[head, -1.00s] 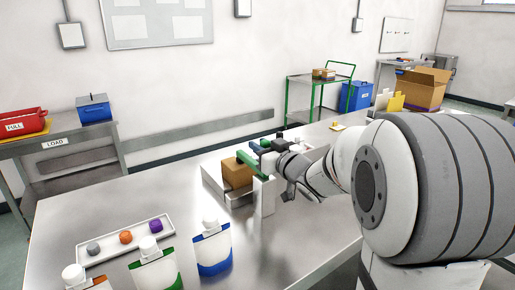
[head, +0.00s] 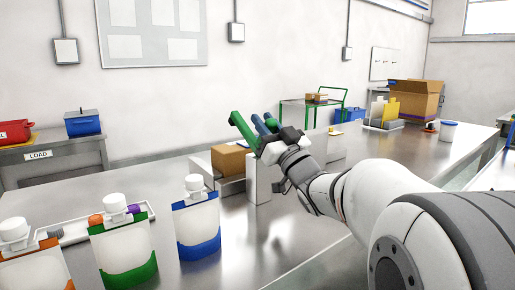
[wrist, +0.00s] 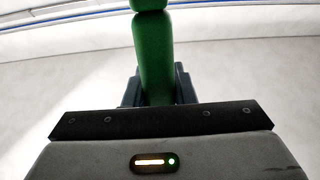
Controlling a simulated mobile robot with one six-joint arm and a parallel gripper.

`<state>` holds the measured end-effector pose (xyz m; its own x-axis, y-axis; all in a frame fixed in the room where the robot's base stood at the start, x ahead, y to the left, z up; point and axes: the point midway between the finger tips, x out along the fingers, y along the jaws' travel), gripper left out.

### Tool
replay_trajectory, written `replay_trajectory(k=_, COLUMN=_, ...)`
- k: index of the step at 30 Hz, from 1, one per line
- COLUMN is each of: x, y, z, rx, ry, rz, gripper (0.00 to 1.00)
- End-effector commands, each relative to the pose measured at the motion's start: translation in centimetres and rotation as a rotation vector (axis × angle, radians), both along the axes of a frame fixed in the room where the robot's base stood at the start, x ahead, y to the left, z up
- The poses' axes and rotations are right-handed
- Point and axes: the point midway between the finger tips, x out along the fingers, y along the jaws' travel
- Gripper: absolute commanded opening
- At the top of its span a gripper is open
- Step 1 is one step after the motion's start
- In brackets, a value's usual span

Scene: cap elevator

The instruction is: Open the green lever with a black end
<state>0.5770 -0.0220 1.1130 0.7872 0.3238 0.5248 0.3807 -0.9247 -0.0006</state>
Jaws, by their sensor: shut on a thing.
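The green lever (head: 243,130) rises at a slant above a grey metal fixture (head: 257,178) in the head view. Its lower end is at my gripper (head: 270,150). In the wrist view the green lever (wrist: 153,60) runs up from between the dark fingers of my gripper (wrist: 155,88), which is shut on it. A dark band crosses the lever near the top of that view. I cannot make out a black end.
A brown box (head: 229,160) sits beside the fixture. White pouches with orange, green (head: 124,250) and blue (head: 198,225) trim stand in the left foreground, before a white tray (head: 75,232). The steel tabletop in front of the fixture is clear.

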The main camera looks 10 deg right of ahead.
Motion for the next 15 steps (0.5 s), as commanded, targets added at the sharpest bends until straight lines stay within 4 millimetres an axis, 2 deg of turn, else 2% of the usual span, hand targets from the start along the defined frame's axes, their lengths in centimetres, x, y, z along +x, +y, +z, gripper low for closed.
replay_trajectory(k=1, x=-0.2, y=0.1, z=-1.3, rx=0.008, ry=-0.025, rz=0.003, gripper=0.0)
replay_trajectory(k=15, x=-1.5, y=-0.5, z=-1.2, rx=0.08, ry=-0.194, rz=0.003, gripper=0.0)
